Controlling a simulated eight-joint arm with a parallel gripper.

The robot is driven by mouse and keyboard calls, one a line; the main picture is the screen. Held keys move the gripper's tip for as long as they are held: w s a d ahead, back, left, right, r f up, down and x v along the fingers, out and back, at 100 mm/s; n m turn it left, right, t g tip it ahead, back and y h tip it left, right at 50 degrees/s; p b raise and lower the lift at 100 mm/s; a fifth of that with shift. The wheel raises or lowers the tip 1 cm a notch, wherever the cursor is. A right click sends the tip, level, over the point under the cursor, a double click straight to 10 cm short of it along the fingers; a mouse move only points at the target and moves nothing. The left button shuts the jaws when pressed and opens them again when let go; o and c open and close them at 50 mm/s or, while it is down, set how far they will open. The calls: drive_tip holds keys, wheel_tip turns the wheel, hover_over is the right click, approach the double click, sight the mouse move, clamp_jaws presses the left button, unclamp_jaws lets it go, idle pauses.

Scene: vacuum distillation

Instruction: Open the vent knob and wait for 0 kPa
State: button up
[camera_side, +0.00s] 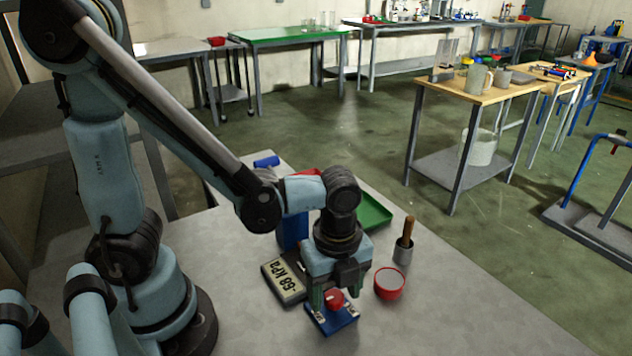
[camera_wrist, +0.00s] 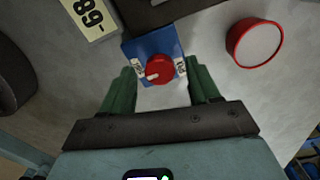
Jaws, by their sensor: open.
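The red vent knob (camera_side: 335,299) sits on a blue base (camera_side: 332,321) with white labels on both sides. In the wrist view the knob (camera_wrist: 159,70) has a white pointer mark aimed at the left label of its blue base (camera_wrist: 151,44). My gripper (camera_wrist: 160,82) is open, with one green finger on each side of the knob and gaps between. In the side view my gripper (camera_side: 338,292) is low over the base. The gauge display (camera_side: 284,279) seems to read -68 kPa; its digits are small. The wrist view shows only part of this display (camera_wrist: 88,14).
The bench front (camera_side: 440,325) is clear.

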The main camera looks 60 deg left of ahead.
drive_tip(key=shift+f, duration=0.1)
drive_tip(key=c, duration=1)
drive_tip(key=shift+c, duration=0.2)
drive_tip(key=shift+n, duration=0.4)
drive_tip(key=n, duration=0.3)
drive_tip(key=shift+n, duration=0.4)
drive_tip(key=n, duration=1.3)
drive_tip(key=shift+n, duration=0.3)
